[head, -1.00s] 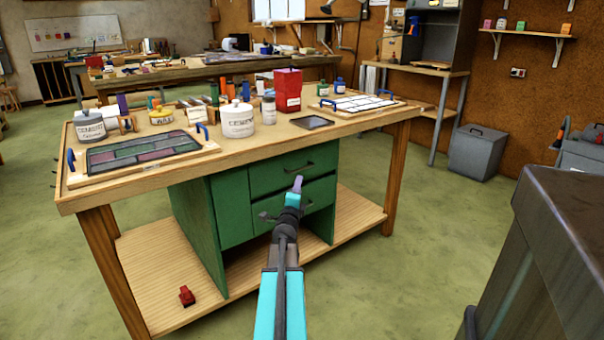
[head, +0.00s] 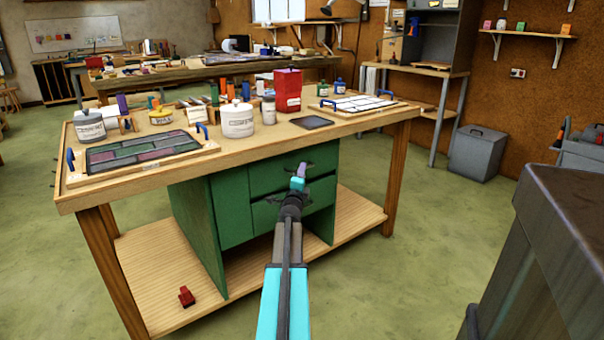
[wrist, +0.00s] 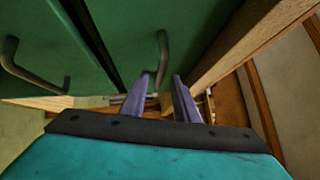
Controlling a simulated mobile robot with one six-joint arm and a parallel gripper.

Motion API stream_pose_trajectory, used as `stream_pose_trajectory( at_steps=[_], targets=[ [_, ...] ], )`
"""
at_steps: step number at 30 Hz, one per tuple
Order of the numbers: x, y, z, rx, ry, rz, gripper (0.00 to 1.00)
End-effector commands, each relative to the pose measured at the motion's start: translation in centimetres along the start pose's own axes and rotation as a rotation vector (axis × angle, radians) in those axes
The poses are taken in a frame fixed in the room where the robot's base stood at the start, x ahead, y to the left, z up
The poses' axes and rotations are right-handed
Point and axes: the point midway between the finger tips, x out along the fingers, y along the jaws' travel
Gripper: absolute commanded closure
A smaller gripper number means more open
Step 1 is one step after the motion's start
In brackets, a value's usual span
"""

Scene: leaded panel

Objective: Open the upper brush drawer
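The upper drawer (head: 268,174) is the top green front of the cabinet under the bench, and it looks closed. Its dark bar handle (wrist: 163,52) shows in the wrist view, where the picture is turned sideways. My gripper (wrist: 162,80) has two purple fingers, spread apart, with the near end of the handle between their tips. I cannot tell whether either finger touches it. In the head view my gripper (head: 300,171) is in front of the upper drawer and hides part of the handle. The lower drawer (head: 266,213) is closed, and its handle (wrist: 35,70) is at the left in the wrist view.
The wooden bench top (head: 330,133) overhangs the drawers, and its wood shows close to the right finger in the wrist view. It carries jars, a red canister (head: 287,91) and a leaded panel (head: 143,152). A dark box-like object (head: 560,250) stands at the right front.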

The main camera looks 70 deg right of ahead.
Motion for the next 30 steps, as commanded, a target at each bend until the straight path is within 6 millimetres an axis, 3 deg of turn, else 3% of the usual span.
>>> stream_pose_trajectory(
  at_steps=[6, 17, 22, 30],
  targets=[
    [1.12, 0.02, 0.01, 0.0, 0.0, 0.0, 0.72],
    [1.22, 0.01, 0.03, 0.0, 0.0, 0.001, 0.72],
    [1.21, 0.02, 0.04, 0.0, -0.001, 0.001, 0.99],
    [1.19, 0.03, 0.07, 0.0, -0.001, 0.001, 1.0]
  ],
)
